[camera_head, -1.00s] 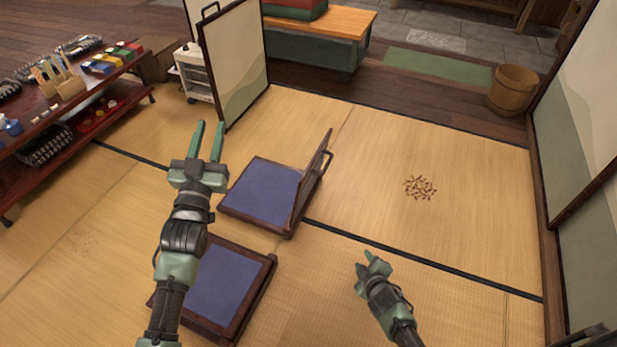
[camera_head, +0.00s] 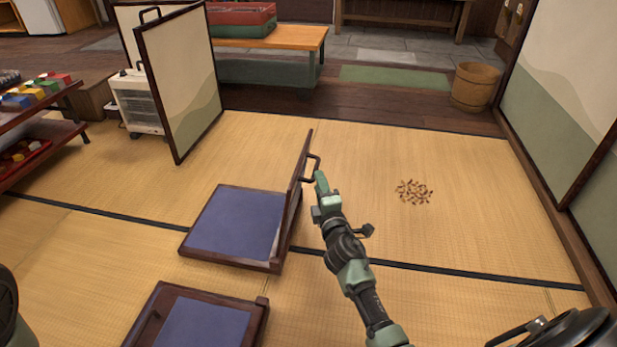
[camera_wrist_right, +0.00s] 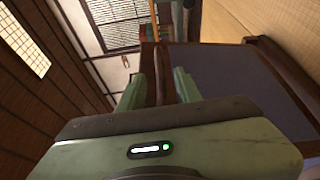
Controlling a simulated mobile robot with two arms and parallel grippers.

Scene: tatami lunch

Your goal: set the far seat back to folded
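The far seat (camera_head: 235,222) is a low dark-wood floor chair with a blue cushion. Its backrest (camera_head: 293,205) stands up on the right side, leaning slightly right, with a dark handle (camera_head: 315,166) on its outer face. My right gripper (camera_head: 321,184) is beside the backrest's right side, close under the handle. In the right wrist view its two green fingers (camera_wrist_right: 158,88) are apart, with a dark brown wooden edge seen between them. I cannot tell whether they touch it. The blue cushion shows right of the fingers there. My left gripper is out of view.
The near seat (camera_head: 203,326) lies close in front, its backrest not seen raised. A folding screen (camera_head: 180,85) stands behind left, a shelf (camera_head: 60,135) at far left. Brown scraps (camera_head: 414,192) lie on the tatami to the right. A wooden bucket (camera_head: 474,87) stands far right.

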